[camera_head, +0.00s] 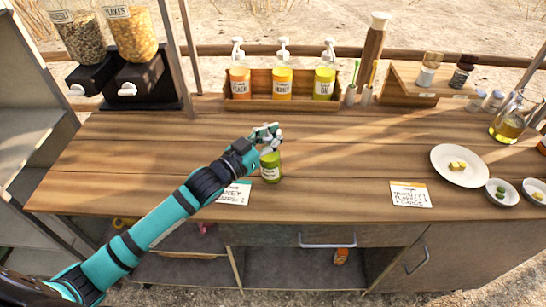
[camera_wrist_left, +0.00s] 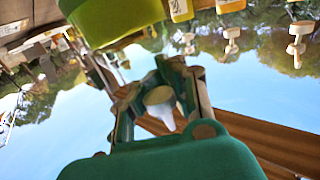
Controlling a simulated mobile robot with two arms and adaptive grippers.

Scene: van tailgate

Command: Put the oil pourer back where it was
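The glass oil pourer (camera_head: 508,122), with yellow oil in it, stands upright on the counter at the far right, away from my left gripper. My left gripper (camera_head: 267,135) is above mid-counter, right at the top of a green jar (camera_head: 271,168) with a pale label. In the wrist view, which is upside down, the jar (camera_wrist_left: 115,22) is large at the top and my left gripper's fingers (camera_wrist_left: 178,85) are apart. A beige and white shape shows between them; I cannot tell whether it is behind them. My right gripper is not in view.
A wooden rack (camera_head: 283,104) of pump bottles stands at the back. A white plate (camera_head: 445,174) and small bowls (camera_head: 502,192) lie at the right. Label cards (camera_head: 410,194) lie near the front edge. Dispensers (camera_head: 135,80) stand back left. The counter between jar and plate is mostly clear.

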